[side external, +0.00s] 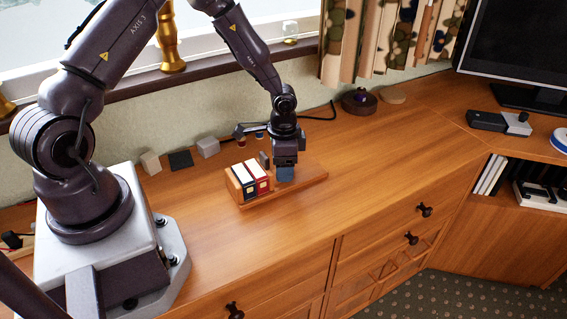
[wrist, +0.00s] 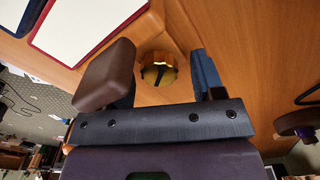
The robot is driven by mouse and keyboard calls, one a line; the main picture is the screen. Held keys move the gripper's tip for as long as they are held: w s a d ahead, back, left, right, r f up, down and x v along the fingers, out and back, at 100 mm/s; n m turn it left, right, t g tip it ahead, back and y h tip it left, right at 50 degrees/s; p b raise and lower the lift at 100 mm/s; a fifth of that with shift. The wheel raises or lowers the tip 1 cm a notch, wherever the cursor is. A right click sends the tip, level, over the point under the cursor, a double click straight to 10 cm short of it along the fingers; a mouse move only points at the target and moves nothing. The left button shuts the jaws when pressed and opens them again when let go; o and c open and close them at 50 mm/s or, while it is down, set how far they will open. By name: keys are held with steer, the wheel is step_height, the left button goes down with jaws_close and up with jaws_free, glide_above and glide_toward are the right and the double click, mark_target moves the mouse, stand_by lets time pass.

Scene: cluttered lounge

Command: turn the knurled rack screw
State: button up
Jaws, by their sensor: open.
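The knurled rack screw (wrist: 158,72) is a brass-coloured round knob with a dark mark on its face. It shows in the wrist view between my two fingers, with gaps on both sides. In the side view my gripper (side external: 285,168) points down over the right part of the wooden book rack (side external: 308,177), and the screw is hidden there. Books (side external: 251,177) with dark and red covers stand in the rack, left of my gripper.
Several small blocks, including a dark one (side external: 180,160), stand along the wall behind. A dark round object (side external: 359,102) lies at the back. A grey device (side external: 499,122) and a monitor (side external: 520,50) are at the right. The cabinet top in front is clear.

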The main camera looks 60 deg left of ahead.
step_height(320, 180, up, 13)
stand_by(0.4)
step_height(320, 180, down, 13)
steer(key=n, duration=1)
steer(key=shift+r, duration=0.15)
steer(key=c, duration=0.9)
